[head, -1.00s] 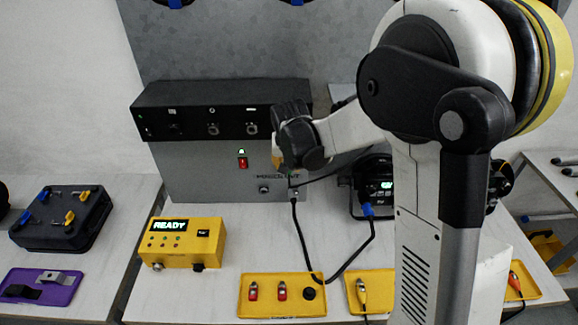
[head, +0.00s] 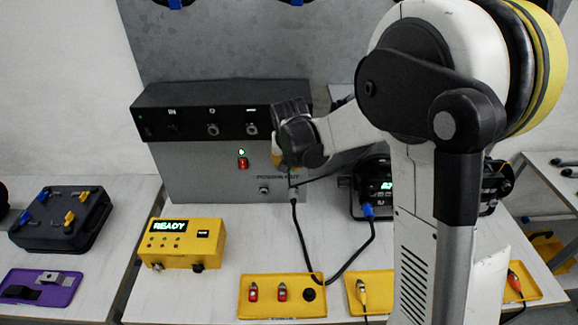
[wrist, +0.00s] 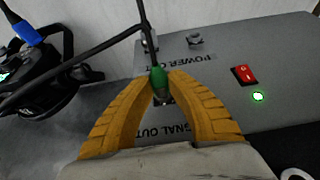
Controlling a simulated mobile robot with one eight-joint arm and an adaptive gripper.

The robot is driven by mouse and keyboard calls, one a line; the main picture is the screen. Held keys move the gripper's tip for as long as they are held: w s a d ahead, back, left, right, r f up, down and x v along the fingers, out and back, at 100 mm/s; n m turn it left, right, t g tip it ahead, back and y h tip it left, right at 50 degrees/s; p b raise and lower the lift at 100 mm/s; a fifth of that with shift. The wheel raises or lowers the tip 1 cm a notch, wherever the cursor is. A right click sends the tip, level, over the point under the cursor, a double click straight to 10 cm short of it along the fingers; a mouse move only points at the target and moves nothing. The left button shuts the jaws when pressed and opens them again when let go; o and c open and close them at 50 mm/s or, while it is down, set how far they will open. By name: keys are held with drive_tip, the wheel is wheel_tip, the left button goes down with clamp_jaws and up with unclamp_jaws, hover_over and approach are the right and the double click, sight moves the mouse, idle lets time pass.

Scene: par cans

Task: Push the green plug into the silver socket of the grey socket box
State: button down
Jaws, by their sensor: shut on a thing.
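In the wrist view my gripper (wrist: 164,84) is shut on the green plug (wrist: 158,79), its yellow fingers on both sides. The plug's black cable runs away from its back. Its silver tip is over the front of the grey socket box (wrist: 275,65), near the SIGNAL OUT lettering. A bit of silver shows by the tip; I cannot tell whether the tip is apart from the socket, touching it or inside. In the head view my gripper (head: 277,156) is at the right part of the box's front (head: 195,178) and mostly hides the plug.
The box has a red switch (head: 243,163) with a lit green light and another silver connector (head: 264,189). A par can (head: 380,180) with a blue plug (head: 367,209) stands right of the box. A yellow READY tester (head: 183,243) and yellow trays (head: 258,308) lie in front.

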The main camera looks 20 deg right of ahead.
drive_tip(key=shift+w+d, duration=0.1)
drive_tip(key=shift+w, duration=0.3)
drive_tip(key=c, duration=1.3)
unclamp_jaws()
drive_tip(key=v, duration=1.2)
drive_tip(key=s+f+n+t+b, duration=0.1)
drive_tip(key=s+f+b, duration=0.1)
drive_tip(key=s, duration=1)
drive_tip(key=s+f+n+t+y+b, duration=0.1)
drive_tip(key=s+f+n+b, duration=0.1)
drive_tip(key=s, duration=1)
drive_tip(key=shift+s+a+f+t+b, duration=0.25)
drive_tip(key=shift+f+t+b, duration=0.05)
